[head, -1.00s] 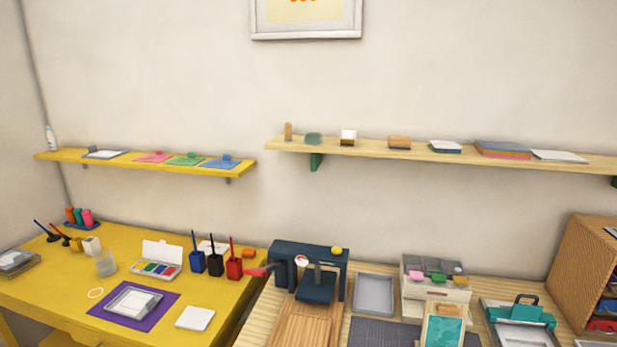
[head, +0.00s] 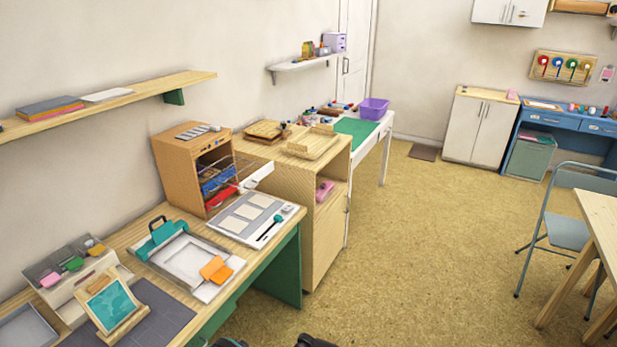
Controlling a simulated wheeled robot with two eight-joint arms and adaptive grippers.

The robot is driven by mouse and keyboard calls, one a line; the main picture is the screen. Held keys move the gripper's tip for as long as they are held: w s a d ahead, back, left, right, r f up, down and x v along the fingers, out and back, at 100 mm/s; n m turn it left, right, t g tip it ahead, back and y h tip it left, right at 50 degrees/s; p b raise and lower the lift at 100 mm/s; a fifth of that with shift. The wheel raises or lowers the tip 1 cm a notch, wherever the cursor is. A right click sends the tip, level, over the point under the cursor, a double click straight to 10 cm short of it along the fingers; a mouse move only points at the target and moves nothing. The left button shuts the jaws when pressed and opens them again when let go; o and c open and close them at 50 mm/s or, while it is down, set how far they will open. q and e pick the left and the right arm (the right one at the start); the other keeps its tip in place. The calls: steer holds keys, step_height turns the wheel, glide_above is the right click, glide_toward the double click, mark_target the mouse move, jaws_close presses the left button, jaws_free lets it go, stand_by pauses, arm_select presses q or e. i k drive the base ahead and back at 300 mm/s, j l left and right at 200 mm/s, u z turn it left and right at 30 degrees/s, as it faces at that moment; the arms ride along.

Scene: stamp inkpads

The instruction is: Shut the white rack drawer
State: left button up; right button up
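The wooden rack (head: 178,166) stands on the long bench against the wall, with its open front facing right. A white drawer (head: 258,177) sticks out of the rack to the right, with its pale front well clear of the rack's front edge. Thin wire-like lines run between this drawer and the rack. Blue contents (head: 216,180) and a red tray (head: 220,198) show inside the rack. Neither gripper can be made out; only dark parts, probably mine, show at the bottom edge.
A grey-white board with a green-handled tool (head: 270,228) lies in front of the rack. A teal-handled press (head: 180,250) is to its left. A wooden cabinet (head: 318,225) stands right of the bench. The floor (head: 420,250) between it and the chair (head: 568,232) is clear.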

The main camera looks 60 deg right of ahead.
mark_target(246, 184)
steer(key=z, duration=1.65)
